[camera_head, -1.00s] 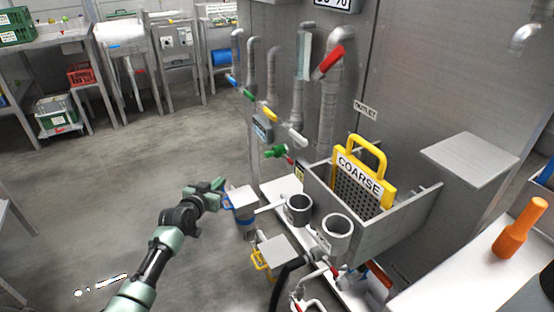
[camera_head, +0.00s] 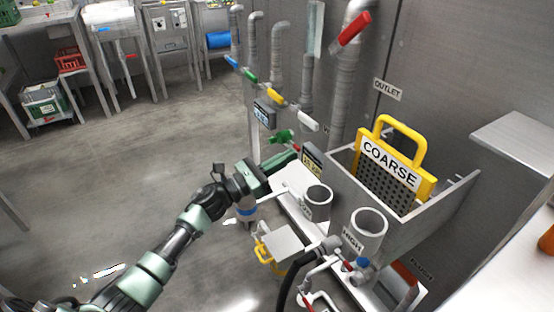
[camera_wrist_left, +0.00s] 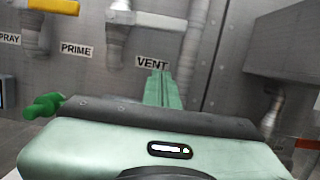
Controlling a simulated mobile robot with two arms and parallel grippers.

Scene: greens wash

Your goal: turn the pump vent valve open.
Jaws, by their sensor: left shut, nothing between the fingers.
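The white lever handle (camera_head: 308,121) sits at the right end of a row of coloured valve handles on the wall pipes. My right gripper is not in view.
Blue (camera_head: 231,62), green (camera_head: 250,76) and yellow (camera_head: 275,97) handles line up to the left. A metal basin (camera_head: 400,232) with a yellow-handled COARSE screen (camera_head: 390,165) stands at right. Grey cups (camera_head: 368,222) stand in front. A red handle (camera_head: 355,28) is above.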

